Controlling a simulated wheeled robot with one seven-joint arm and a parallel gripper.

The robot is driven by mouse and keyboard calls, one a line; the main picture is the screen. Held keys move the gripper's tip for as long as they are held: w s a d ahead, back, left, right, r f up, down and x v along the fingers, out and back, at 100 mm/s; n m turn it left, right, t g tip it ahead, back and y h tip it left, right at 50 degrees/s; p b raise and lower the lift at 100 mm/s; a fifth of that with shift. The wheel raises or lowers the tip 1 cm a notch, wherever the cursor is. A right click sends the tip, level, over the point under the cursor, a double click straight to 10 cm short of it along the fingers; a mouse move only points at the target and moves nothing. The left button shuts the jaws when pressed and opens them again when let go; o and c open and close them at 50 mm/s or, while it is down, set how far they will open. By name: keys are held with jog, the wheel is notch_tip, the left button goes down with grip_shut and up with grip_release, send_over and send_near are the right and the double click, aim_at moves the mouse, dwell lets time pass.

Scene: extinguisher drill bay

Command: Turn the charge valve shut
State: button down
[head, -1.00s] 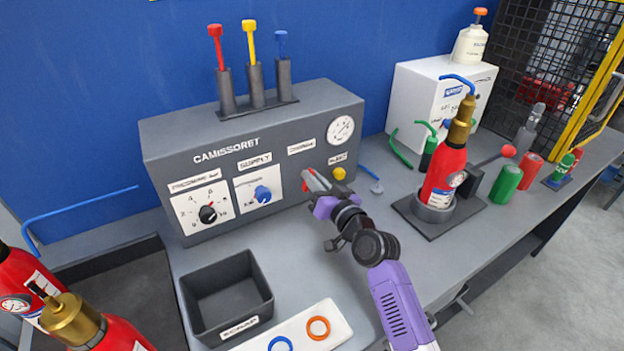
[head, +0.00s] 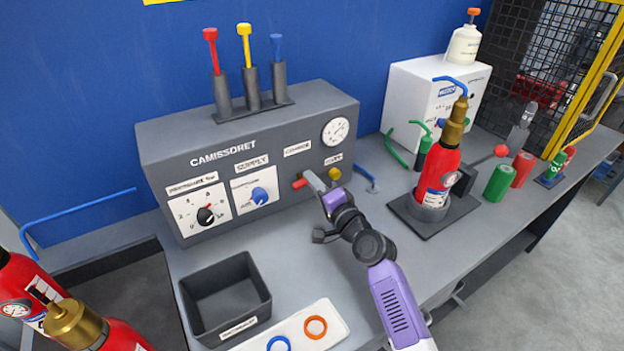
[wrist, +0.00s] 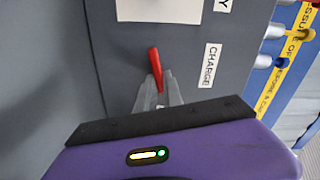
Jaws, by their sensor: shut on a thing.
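The charge valve's red lever (head: 299,184) is on the front of the grey panel (head: 262,145), below the charge label. In the head view the lever sticks out to the left of my fingers. My gripper (head: 313,180) is at the panel front and shut on the lever. In the wrist view the red lever (wrist: 155,65) rises between my two grey fingertips (wrist: 158,97), with the CHARGE label (wrist: 210,65) to its right. My fingers hide the lever's base and pivot.
A yellow knob (head: 335,173) sits close right of my gripper, and a blue supply knob (head: 260,195) to its left. A red extinguisher (head: 438,170) stands in a holder further right. An open dark bin (head: 262,308) stands in front of the panel.

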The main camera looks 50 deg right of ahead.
jog(key=shift+f+m+p, duration=0.25)
jog(key=shift+m+p, duration=0.05)
jog(key=shift+m, duration=1.2)
jog(key=c, duration=1.5)
grip_release()
jog(key=shift+s, duration=0.1)
jog(key=b+v, duration=0.1)
jog(key=v, duration=0.6)
jog(key=shift+s, duration=0.35)
